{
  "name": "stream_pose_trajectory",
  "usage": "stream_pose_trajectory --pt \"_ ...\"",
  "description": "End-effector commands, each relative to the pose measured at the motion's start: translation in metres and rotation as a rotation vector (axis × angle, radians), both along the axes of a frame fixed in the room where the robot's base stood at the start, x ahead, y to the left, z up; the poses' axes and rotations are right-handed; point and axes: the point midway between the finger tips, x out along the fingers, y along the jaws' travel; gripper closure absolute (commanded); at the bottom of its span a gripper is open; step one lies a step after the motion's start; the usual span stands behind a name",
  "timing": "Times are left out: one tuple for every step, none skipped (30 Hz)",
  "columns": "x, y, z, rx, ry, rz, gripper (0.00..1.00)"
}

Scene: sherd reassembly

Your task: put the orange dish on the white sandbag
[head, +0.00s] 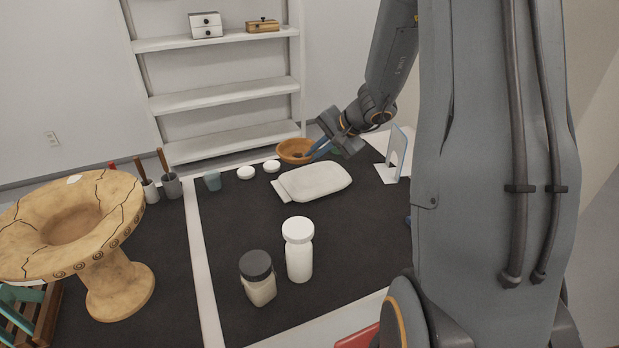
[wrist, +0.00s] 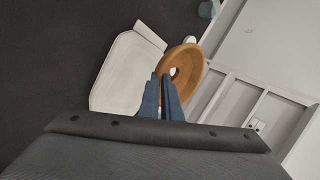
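The orange dish (head: 294,150) is a shallow round bowl behind the white sandbag (head: 318,181), near the table's far edge. My gripper (head: 317,149) is at the dish's right rim. In the wrist view its two blue fingers (wrist: 165,82) are close together over the near rim of the dish (wrist: 187,60), and look shut on it. I cannot tell whether the dish touches the mat. A small dark patch shows inside the dish.
Two white round lids (head: 246,173) lie left of the dish. A white jar (head: 298,250) and a dark-lidded jar (head: 258,278) stand in front of the sandbag. A white stand (head: 394,155) is at the right. A cracked tan vessel (head: 112,270) stands at the left.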

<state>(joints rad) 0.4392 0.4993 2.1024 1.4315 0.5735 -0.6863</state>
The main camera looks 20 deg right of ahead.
Motion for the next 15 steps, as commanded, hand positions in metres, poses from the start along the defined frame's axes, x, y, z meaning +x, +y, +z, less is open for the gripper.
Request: stream_pose_trajectory --pt "0.002 -0.015 0.003 0.002 -0.003 -0.047 1.0" --pt "0.004 -0.022 0.004 0.005 -0.004 -0.07 1.0" --pt "0.005 -0.029 0.005 0.008 -0.005 -0.097 1.0" --pt "0.006 -0.034 0.006 0.01 -0.006 -0.114 1.0" --pt "0.007 -0.038 0.006 0.012 -0.007 -0.127 1.0" --pt "0.007 -0.042 0.005 0.013 -0.007 -0.141 1.0" --pt "0.008 -0.044 0.002 0.015 -0.007 -0.147 1.0" --pt "0.008 -0.045 -0.001 0.014 -0.007 -0.152 1.0" --pt "0.008 -0.046 -0.008 0.017 -0.005 -0.157 1.0" --pt "0.008 -0.046 -0.013 0.017 -0.004 -0.158 1.0" --pt "0.007 -0.047 -0.019 0.017 -0.004 -0.157 1.0" --pt "0.007 -0.046 -0.026 0.017 -0.003 -0.158 1.0" --pt "0.008 -0.046 -0.031 0.017 -0.004 -0.158 1.0" --pt "0.007 -0.046 -0.036 0.016 -0.005 -0.156 1.0" --pt "0.007 -0.046 -0.041 0.016 -0.005 -0.156 1.0"
